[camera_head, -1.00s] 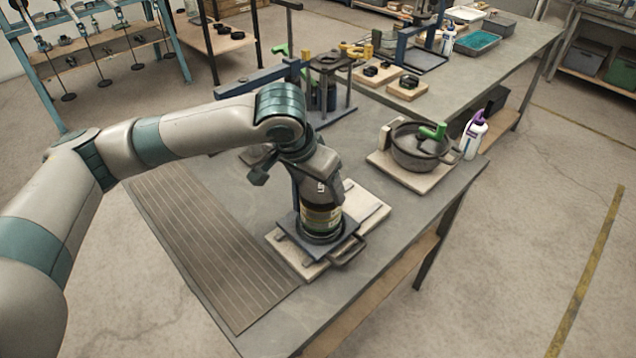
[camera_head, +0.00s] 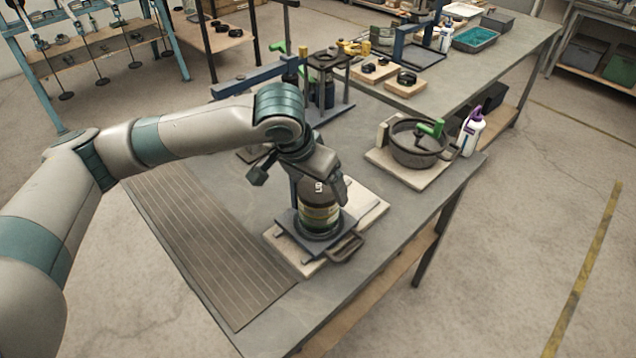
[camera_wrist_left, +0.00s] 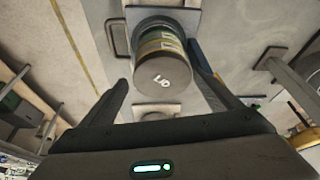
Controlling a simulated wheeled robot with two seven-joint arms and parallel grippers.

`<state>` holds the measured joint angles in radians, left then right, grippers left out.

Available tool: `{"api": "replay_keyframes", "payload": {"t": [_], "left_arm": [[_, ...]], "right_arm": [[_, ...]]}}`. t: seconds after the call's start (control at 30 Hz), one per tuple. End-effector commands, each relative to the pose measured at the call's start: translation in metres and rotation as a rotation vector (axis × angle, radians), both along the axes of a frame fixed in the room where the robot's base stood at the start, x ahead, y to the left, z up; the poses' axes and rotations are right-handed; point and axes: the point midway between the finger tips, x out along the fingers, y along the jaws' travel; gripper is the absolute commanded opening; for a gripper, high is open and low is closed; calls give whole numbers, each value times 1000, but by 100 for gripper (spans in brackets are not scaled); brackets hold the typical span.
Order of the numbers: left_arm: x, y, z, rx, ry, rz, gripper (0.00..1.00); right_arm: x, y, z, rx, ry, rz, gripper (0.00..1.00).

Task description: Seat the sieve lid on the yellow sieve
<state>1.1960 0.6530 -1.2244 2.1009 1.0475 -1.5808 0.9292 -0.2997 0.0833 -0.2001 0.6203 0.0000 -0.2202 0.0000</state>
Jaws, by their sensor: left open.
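The sieve stack (camera_head: 320,214) stands upright on a dark square base (camera_head: 288,233), on a pale board at the bench's near edge. It has yellowish bands; my gripper hides much of its upper part. The grey sieve lid (camera_wrist_left: 162,84), with white lettering, is on top of the stack in the left wrist view. Whether it is fully down all round I cannot tell. My left gripper (camera_head: 318,188) points down over the stack. In the left wrist view my gripper (camera_wrist_left: 165,88) is open, with one finger to each side of the lid and visible gaps. My right gripper is not in view.
A looped handle (camera_head: 345,247) sticks out at the base's near right. A dark pot (camera_head: 418,152) on a board and a white bottle with a purple top (camera_head: 472,132) stand to the right. A dark frame (camera_head: 325,85) stands behind. The ribbed mat (camera_head: 205,245) at left is clear.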

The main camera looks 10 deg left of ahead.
Motion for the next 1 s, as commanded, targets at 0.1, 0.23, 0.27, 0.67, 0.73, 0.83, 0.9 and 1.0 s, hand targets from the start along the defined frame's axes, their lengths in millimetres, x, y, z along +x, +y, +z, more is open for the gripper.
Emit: {"api": "replay_keyframes", "payload": {"t": [0.1, 0.23, 0.27, 0.67, 0.73, 0.83, 0.9, 1.0], "left_arm": [[3, 4, 2, 5, -5, 9, 91], [2, 5, 7, 5, -6, 9, 91], [1, 5, 8, 5, -8, 10, 91], [-21, 11, 63, 2, -8, 4, 91], [-27, 12, 76, 1, -8, 3, 91], [-34, 15, 95, 1, -7, 2, 91], [-40, 17, 108, 1, -7, 1, 91], [-47, 19, 126, 1, -7, 0, 91]], "right_arm": [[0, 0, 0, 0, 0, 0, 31], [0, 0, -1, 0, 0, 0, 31], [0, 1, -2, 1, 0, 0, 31], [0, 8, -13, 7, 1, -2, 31], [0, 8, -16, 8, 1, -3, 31], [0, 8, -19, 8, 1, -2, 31], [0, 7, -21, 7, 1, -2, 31], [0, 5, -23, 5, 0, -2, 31]]}}
